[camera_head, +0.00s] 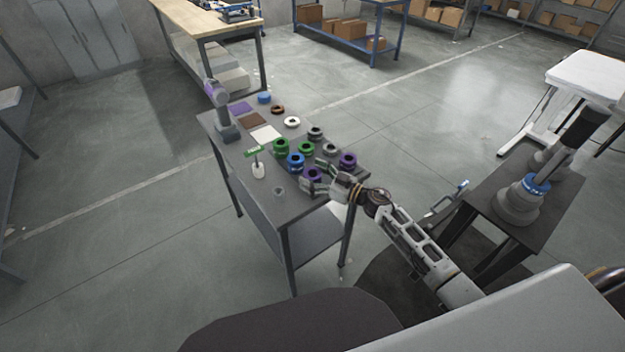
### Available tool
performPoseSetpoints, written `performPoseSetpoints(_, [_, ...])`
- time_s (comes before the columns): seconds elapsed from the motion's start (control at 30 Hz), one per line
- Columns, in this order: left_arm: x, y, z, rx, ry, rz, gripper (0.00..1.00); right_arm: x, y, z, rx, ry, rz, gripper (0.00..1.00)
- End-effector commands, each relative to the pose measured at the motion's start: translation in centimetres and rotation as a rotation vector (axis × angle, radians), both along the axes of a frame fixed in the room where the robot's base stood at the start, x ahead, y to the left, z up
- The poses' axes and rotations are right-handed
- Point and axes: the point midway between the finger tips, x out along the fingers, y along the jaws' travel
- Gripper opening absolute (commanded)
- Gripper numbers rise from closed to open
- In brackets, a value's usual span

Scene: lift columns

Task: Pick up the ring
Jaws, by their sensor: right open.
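Several rings stand on the dark table (237,138) in the head view. Green ones (281,146) are in the middle, with a blue one (296,160) in front of them. A purple ring (312,174) is at the near edge, and another purple ring (348,160) is at the right corner. Grey (330,149), dark (315,133), white (292,122) and brown (277,109) rings lie farther back. My right gripper (314,176) is open at the near purple ring and partly covers it; I cannot tell whether it touches. My left gripper is not in view.
Another small dark table (543,232) is on the right.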

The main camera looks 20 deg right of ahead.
Motion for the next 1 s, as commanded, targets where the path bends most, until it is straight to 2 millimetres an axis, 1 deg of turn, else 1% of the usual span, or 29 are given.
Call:
performPoseSetpoints(0.17, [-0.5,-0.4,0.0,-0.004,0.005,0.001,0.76,0.2,0.2,0.0,0.0,0.0,0.0,0.76])
performPoseSetpoints(0.4, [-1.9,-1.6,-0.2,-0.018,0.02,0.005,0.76,0.1,0.2,0.0,0.0,0.0,0.0,0.76])
performPoseSetpoints(0.53, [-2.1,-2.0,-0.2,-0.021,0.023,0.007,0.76,0.1,0.2,0.0,0.0,0.0,0.0,0.75])
performPoseSetpoints(0.77, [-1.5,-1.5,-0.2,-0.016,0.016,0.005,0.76,0.1,0.2,0.0,0.0,0.0,0.0,0.45])
performPoseSetpoints(1.0, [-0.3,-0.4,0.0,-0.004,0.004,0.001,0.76,0.1,0.2,0.0,0.0,0.0,0.0,0.15])
